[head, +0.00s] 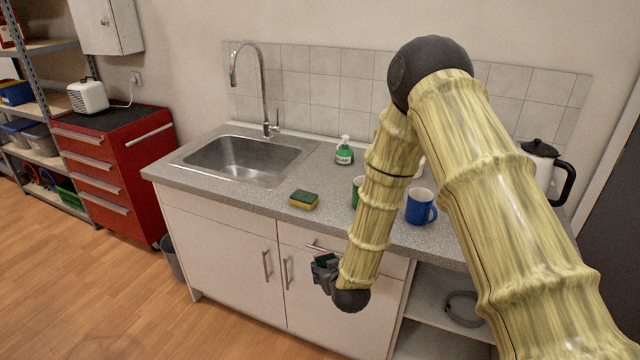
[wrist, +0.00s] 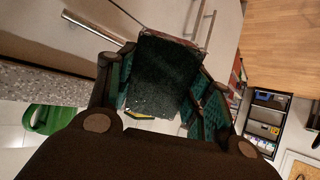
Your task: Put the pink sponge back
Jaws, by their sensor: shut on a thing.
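My gripper (head: 325,270) hangs in front of the white cabinet fronts, below the counter edge. In the wrist view its two fingers (wrist: 160,88) are closed on a block with a rough dark green face (wrist: 160,70), like the scouring side of a sponge. A thin reddish edge shows at its top; little else of its body shows, so I take it as the pink sponge. In the head view the held block is too dark and hidden to make out. Another sponge, yellow with a green top (head: 304,200), lies on the counter near the front edge.
The grey counter (head: 240,192) carries a sink (head: 245,157), a green soap bottle (head: 344,150), a green mug (head: 357,189), a blue mug (head: 420,207) and a kettle (head: 540,165). A red drawer cabinet (head: 115,165) stands left. The counter between sink and yellow sponge is clear.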

